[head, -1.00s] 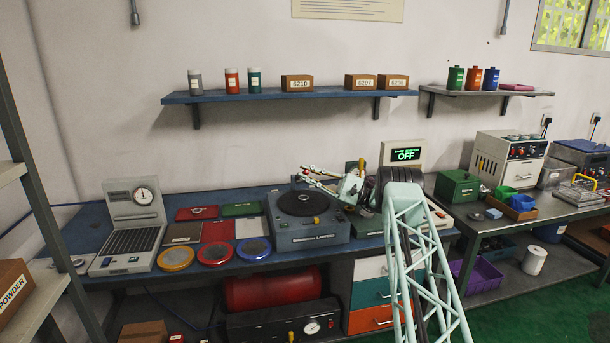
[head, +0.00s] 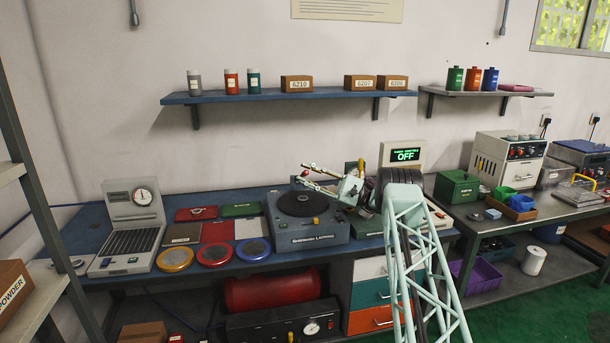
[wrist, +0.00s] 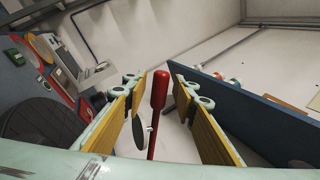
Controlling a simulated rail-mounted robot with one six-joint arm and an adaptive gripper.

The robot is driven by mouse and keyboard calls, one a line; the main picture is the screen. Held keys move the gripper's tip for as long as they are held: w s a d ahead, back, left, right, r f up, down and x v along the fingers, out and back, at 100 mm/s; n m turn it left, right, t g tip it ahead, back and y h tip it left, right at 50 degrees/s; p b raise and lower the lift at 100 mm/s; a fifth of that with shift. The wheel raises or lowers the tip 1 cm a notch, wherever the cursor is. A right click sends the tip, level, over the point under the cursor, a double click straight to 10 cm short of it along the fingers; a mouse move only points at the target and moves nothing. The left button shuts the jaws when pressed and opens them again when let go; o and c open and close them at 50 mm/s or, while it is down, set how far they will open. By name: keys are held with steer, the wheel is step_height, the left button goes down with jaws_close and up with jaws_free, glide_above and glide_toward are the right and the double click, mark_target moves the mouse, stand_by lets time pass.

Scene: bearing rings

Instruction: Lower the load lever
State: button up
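A lever with a thick red grip (wrist: 159,90) stands between the two finger pads of my gripper in the wrist view; I take it for the load lever. Its thinner red shaft runs down behind the gripper's near edge. My gripper (wrist: 155,103) is open, its yellow-faced fingers on either side of the grip, with visible gaps to both. In the head view my gripper (head: 307,175) points left above the right side of the lapping machine (head: 305,231). The lever is too small to make out clearly there.
A display reading OFF (head: 405,155) stands behind my arm. The dark round plate (head: 302,203) lies on the lapping machine. Left of it are coloured trays and rings, such as a blue ring (head: 253,250), and a grey gauge unit (head: 132,205). A blue wall shelf (head: 280,96) hangs above.

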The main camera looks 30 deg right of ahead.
steer(key=v, duration=1.1)
steer(key=shift+s+d+f, duration=0.2)
steer(key=shift+d, duration=0.1)
